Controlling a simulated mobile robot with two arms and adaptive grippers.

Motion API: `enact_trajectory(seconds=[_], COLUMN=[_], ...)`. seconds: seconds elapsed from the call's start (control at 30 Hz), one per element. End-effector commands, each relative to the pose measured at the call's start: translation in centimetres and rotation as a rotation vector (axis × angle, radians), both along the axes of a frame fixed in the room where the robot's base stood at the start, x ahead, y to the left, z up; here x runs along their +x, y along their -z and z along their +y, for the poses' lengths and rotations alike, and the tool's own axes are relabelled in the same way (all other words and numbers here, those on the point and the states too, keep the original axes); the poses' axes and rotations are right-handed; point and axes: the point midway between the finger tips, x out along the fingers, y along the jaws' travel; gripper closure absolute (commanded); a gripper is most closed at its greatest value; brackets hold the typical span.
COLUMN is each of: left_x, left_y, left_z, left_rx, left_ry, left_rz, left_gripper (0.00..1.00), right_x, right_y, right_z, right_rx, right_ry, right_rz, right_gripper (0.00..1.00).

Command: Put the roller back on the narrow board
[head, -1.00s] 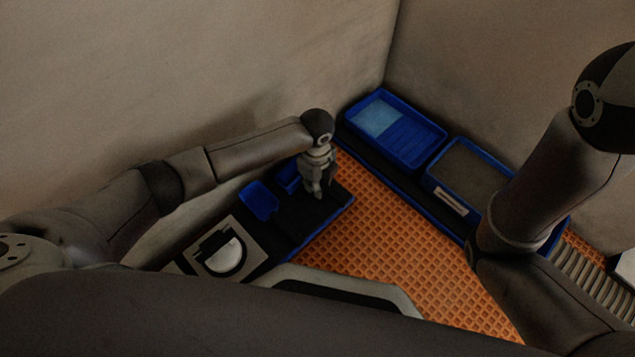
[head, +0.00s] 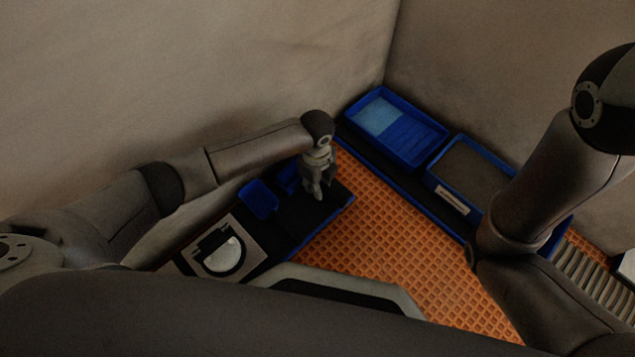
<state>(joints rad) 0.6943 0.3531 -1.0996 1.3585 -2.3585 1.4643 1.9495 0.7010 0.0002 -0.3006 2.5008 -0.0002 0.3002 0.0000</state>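My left gripper (head: 317,192) points down over the bare dark end of a narrow black board (head: 326,212) with a blue edge, at the middle of the head view. Its fingers are small and dark, and I cannot tell whether they are open or hold something. I cannot make out a roller; it may be hidden by the gripper or too dark to see. My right arm comes in from the right and runs out at the bottom edge, with its gripper out of view.
Blue holders (head: 259,199) and a grey plate with a white round piece (head: 224,256) are on the board, left of the gripper. A blue tray (head: 427,154) and a blue-rimmed box (head: 483,155) stand along the right wall. Orange waffled floor (head: 390,240) lies open between.

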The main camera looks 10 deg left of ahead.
Motion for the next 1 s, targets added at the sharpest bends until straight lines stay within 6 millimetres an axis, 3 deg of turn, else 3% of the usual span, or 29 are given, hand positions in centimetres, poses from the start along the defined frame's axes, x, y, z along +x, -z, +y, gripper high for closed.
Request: enact_trajectory(seconds=[0.2,0.23,0.43,0.77,1.0], left_x=[0.0,0.0,0.0,0.0,0.1], left_y=[0.5,0.5,0.4,0.3,-3.1], left_z=[0.0,0.0,0.0,0.0,0.0], left_rx=[0.000,0.000,0.000,0.000,-0.002], left_ry=[0.001,0.001,0.001,0.000,0.003], left_rz=[-0.001,-0.001,-0.001,-0.001,-0.005], left_gripper=[1.00,0.80,0.56,0.56,0.56], right_x=[0.0,0.0,0.0,0.3,0.2], right_y=[0.3,0.3,0.2,0.2,0.2], right_z=[0.0,0.0,0.0,0.0,0.0], right_rx=[0.000,0.000,0.000,0.001,0.001], right_ry=[0.000,0.000,0.000,0.001,0.001], right_rz=[0.000,0.001,0.001,0.007,0.004], right_gripper=[0.60,0.60,0.60,0.60,0.60])
